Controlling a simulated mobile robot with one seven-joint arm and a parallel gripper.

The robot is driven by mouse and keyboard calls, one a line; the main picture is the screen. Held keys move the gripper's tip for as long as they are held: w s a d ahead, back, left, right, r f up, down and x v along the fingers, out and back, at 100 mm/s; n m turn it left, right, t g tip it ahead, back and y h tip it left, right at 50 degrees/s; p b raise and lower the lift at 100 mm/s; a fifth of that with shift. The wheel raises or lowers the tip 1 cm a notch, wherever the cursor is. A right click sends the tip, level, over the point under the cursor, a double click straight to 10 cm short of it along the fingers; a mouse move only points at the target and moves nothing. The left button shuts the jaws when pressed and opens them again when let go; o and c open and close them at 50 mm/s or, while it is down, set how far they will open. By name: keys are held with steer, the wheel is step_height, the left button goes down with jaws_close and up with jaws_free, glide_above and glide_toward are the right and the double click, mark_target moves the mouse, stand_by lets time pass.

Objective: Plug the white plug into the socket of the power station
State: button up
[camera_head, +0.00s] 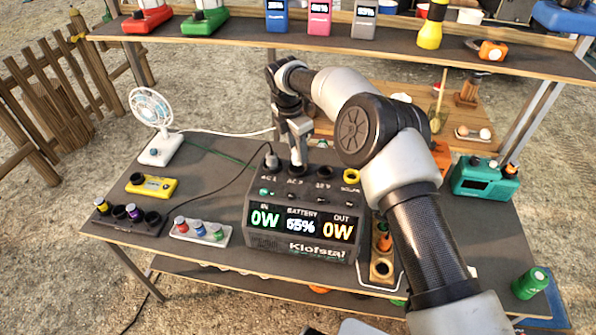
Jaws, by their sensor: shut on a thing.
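The grey power station (300,247) stands on the dark table. Its top is marked AC 1, AC 2, 12V and SOLAR from left to right. A grey plug (271,161) on a black cable sits at AC 1. My gripper (297,148) is low over the AC 2 socket (296,170), shut on the white plug, which I can barely tell apart from the fingers. Whether the plug touches or enters the socket is hidden. A white cable (225,133) runs from the white fan (154,125) to behind my gripper. The display reads 0W in, 65% battery, 0W out.
A teal box (485,180) stands right. A raised shelf (400,52) crosses the back. My arm covers the right side.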

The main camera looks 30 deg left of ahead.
steer(key=shift+f, duration=0.1)
stand_by(0.6)
steer(key=shift+f+b, duration=0.75)
steer(key=shift+f, duration=0.7)
steer(key=o, duration=1.1)
steer(key=r, duration=0.5)
steer(key=s+r, duration=0.1)
steer(key=r, duration=0.5)
steer(key=s+a+r, duration=0.1)
steer(key=r, duration=0.5)
steer(key=shift+s+a+r, duration=0.1)
steer(key=shift+s, duration=0.05)
